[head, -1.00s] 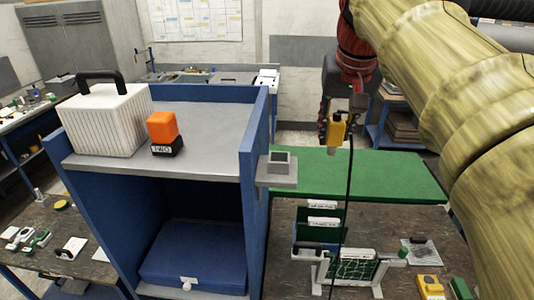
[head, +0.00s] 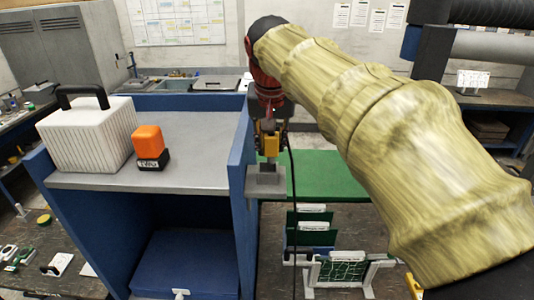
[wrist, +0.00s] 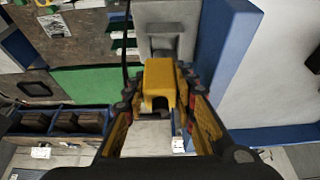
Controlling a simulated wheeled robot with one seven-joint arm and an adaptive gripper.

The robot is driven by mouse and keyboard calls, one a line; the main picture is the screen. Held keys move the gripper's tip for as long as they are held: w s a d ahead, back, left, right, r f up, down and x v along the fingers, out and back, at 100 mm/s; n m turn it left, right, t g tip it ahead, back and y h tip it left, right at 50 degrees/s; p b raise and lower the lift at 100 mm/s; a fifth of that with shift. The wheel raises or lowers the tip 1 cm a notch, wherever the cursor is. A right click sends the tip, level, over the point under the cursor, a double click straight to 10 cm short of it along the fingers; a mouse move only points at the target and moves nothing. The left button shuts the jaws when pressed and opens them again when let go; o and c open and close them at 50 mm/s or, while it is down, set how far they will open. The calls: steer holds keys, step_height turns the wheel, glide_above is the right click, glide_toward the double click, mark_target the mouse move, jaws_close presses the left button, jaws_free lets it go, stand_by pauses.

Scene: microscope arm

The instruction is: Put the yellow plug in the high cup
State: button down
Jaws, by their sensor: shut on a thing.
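My gripper (head: 270,148) is shut on the yellow plug (head: 271,145), which points downward. The plug also shows between the fingers in the wrist view (wrist: 160,77). The high cup (head: 267,173) is a grey square holder on a small grey ledge on the right side of the blue shelf unit. In the head view the plug is directly above the cup, its lower end close to the rim. In the wrist view the cup (wrist: 163,45) lies just beyond the plug. The plug's lower end is hidden, and I cannot tell whether it touches the cup. A black cable hangs beside the plug.
The blue shelf wall (head: 243,165) stands close left of my gripper. On the shelf top are a white ribbed case (head: 88,135) and an orange block with a black base (head: 148,145). A green surface (head: 335,176) and a white-framed rack (head: 340,272) lie lower right.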

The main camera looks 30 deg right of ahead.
mark_target(267, 156)
steer(key=shift+w+a+f, duration=0.2)
steer(key=shift+w+f, duration=0.2)
steer(key=shift+f, duration=0.1)
step_height(267, 156, down, 2)
steer(key=shift+w+f+p, duration=0.1)
steer(key=shift+f+p, duration=0.05)
steer(key=shift+p, duration=0.3)
steer(key=shift+f, duration=0.5)
steer(key=shift+f, duration=0.1)
steer(key=shift+f, duration=0.1)
steer(key=shift+s+f+b, duration=0.2)
steer(key=shift+f+b, duration=0.3)
steer(key=shift+f, duration=0.2)
steer(key=c, duration=1.7)
jaws_free()
steer(key=shift+f, duration=0.15)
steer(key=shift+o, duration=1.2)
steer(key=shift+w+f, duration=0.1)
steer(key=shift+w, duration=0.1)
steer(key=shift+s, duration=0.1)
